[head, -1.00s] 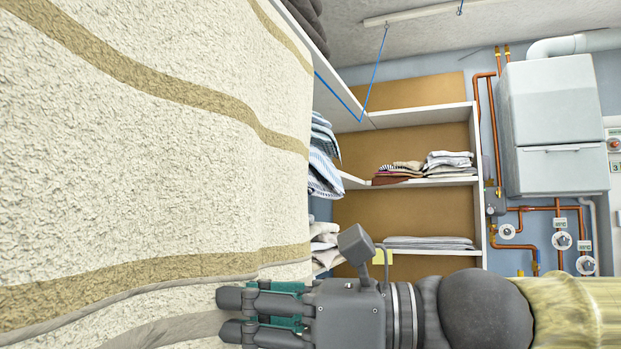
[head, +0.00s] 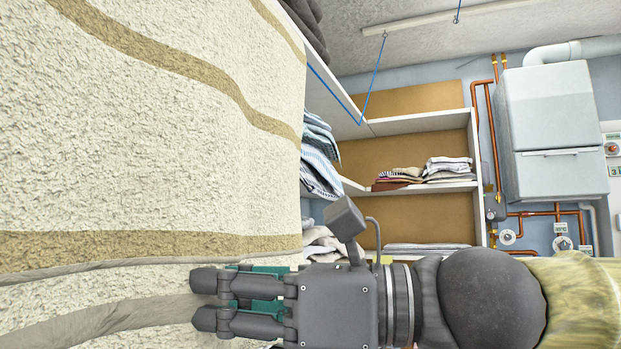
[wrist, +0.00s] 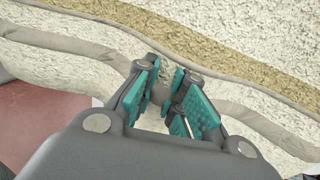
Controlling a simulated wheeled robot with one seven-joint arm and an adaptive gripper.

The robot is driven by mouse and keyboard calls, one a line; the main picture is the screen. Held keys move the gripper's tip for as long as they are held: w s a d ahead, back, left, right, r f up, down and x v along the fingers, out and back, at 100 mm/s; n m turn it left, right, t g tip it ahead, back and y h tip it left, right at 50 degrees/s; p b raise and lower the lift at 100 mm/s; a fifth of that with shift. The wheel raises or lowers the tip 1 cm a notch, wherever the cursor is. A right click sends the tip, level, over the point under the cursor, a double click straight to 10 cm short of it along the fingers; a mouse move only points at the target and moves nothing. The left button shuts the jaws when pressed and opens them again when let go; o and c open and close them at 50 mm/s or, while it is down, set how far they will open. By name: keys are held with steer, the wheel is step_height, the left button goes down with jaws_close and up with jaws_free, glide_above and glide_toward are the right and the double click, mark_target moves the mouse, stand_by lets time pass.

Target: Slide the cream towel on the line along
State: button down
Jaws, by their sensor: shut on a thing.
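The cream towel (head: 150,130) with tan stripes hangs large across the left half of the head view. Its lower edge with a grey-beige hem band runs beside my gripper. My gripper (head: 205,301) reaches in from the right at the towel's lower part. In the wrist view, my gripper's (wrist: 168,88) teal-padded fingers are closed on a small bunched piece of cloth, with the towel (wrist: 230,30) spreading behind them. The fingertips hide most of the gripped bit.
Shelves (head: 420,188) with folded laundry (head: 318,160) stand beyond the towel's right edge. A blue cord (head: 372,80) hangs from a ceiling rail. A white boiler (head: 553,130) with copper pipes is on the wall at right. A reddish surface (wrist: 55,112) shows in the wrist view.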

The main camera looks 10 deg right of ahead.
mark_target(77, 319)
steer(key=shift+s+a+b, duration=0.8)
steer(key=shift+s+b, duration=0.35)
steer(key=shift+s, duration=0.1)
steer(key=shift+s+a+f+b, duration=0.1)
steer(key=shift+s+a+b, duration=0.45)
steer(key=shift+s+b, duration=0.3)
steer(key=shift+s+a+b, duration=0.55)
steer(key=shift+s+b, duration=0.15)
steer(key=shift+b, duration=0.15)
steer(key=shift+s+a+b, duration=0.6)
steer(key=shift+s+b, duration=0.05)
steer(key=shift+s, duration=0.2)
steer(key=shift+s+a+b, duration=0.55)
steer(key=shift+s+b, duration=0.05)
steer(key=shift+s, duration=0.25)
steer(key=shift+s+a+b, duration=0.55)
steer(key=shift+s+b, duration=0.05)
steer(key=shift+s, duration=0.2)
steer(key=shift+s+a+b, duration=0.55)
steer(key=shift+s+b, duration=0.05)
steer(key=shift+s, duration=0.25)
